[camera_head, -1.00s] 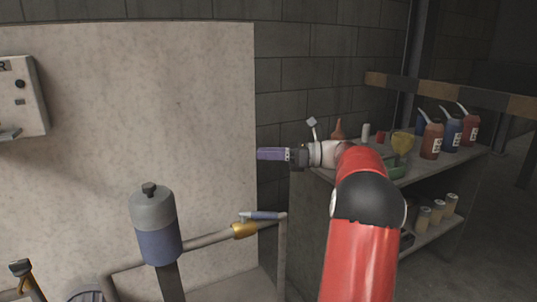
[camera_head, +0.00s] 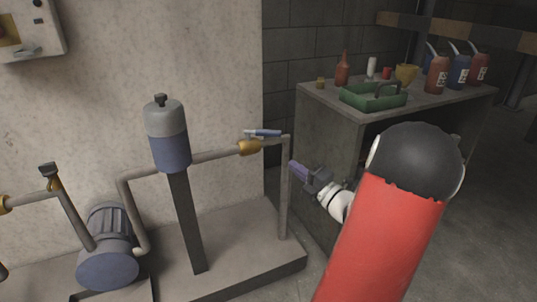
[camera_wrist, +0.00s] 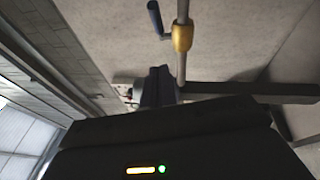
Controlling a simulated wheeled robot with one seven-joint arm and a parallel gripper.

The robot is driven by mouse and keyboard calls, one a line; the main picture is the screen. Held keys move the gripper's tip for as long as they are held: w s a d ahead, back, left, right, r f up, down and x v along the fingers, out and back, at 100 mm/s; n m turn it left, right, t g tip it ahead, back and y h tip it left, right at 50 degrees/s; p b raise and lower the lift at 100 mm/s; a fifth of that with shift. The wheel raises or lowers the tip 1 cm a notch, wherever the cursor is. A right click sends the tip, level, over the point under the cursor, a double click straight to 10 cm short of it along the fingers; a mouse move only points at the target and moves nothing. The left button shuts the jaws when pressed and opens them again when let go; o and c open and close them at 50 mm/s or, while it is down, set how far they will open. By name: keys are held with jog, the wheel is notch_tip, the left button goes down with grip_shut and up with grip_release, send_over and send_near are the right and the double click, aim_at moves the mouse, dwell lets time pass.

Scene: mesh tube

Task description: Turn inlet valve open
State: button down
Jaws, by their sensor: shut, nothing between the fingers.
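A brass valve (camera_head: 250,147) with a blue lever (camera_head: 264,133) sits on the horizontal pipe right of the blue-grey cylinder. The lever lies roughly along the pipe. In the wrist view the brass body (camera_wrist: 182,36) and blue lever (camera_wrist: 156,18) show ahead of the fingers. A second brass valve (camera_head: 55,184) with a dark handle (camera_head: 49,170) is at the far left. I cannot tell from labels which is the inlet valve. My gripper (camera_head: 294,167) is shut and empty, just right of the upright pipe end, lower than the blue lever and apart from it.
The upright pipe (camera_head: 284,200) stands close to my gripper's left. A blue-grey cylinder (camera_head: 168,135) on a post and a pump motor (camera_head: 107,255) stand farther left. A workbench (camera_head: 330,104) with a green tray (camera_head: 358,101) and several bottles is behind my arm.

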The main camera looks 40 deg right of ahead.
send_near(267, 135)
jog(key=w+a, duration=0.3)
jog(key=shift+w+d+r+b, duration=0.15)
jog(key=shift+w+d+b, duration=0.05)
jog(key=shift+w+d, duration=0.5)
jog(key=shift+w+d+r+b, duration=0.15)
jog(key=shift+w+d+r, duration=0.05)
jog(key=shift+w+d, duration=0.5)
jog(key=shift+w, duration=0.1)
